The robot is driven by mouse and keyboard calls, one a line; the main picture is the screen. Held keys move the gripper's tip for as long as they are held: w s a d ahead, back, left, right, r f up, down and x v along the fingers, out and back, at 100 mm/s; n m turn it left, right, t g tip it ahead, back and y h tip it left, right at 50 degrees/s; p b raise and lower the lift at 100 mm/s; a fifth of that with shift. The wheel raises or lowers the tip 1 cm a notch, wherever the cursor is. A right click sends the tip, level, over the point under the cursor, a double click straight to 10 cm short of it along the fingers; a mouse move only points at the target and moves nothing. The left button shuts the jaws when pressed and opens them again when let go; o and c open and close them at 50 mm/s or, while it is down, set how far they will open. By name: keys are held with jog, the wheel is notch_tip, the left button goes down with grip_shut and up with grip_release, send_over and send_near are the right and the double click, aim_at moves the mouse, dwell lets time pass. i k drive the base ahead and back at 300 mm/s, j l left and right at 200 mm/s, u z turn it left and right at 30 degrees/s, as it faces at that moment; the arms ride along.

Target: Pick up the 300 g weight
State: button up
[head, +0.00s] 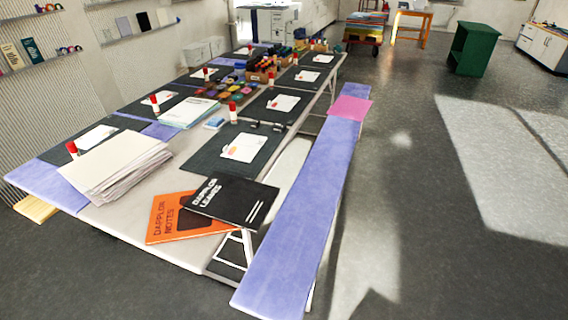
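I cannot make out a 300 g weight in the head view. The long collage table (120,215) runs from the front left to the back, crowded with small items. Some small dark objects (264,126) lie between two black mats, too small to identify. Several red-capped sticks (233,112) stand upright along the table. My gripper is not in view.
An orange book (172,222) and a black book (238,200) overlap at the table's near end. A paper stack (115,165) lies left of them. A purple bench (300,215) runs along the right side. A green cabinet (472,50) stands farther back. The right floor is clear.

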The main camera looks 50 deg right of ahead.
aim_at(254, 124)
jog(key=i+z, duration=0.1)
jog(key=z, duration=0.65)
jog(key=i+j+z, duration=0.7)
jog(key=j, duration=0.2)
jog(key=j+z, duration=0.2)
jog(key=j, duration=0.15)
jog(key=i+j, duration=0.15)
jog(key=j, duration=0.25)
jog(key=i+j, duration=0.15)
jog(key=j, duration=0.25)
jog(key=i+j, duration=0.15)
jog(key=j, duration=0.2)
jog(key=i+j+z, duration=0.1)
jog(key=j, duration=0.3)
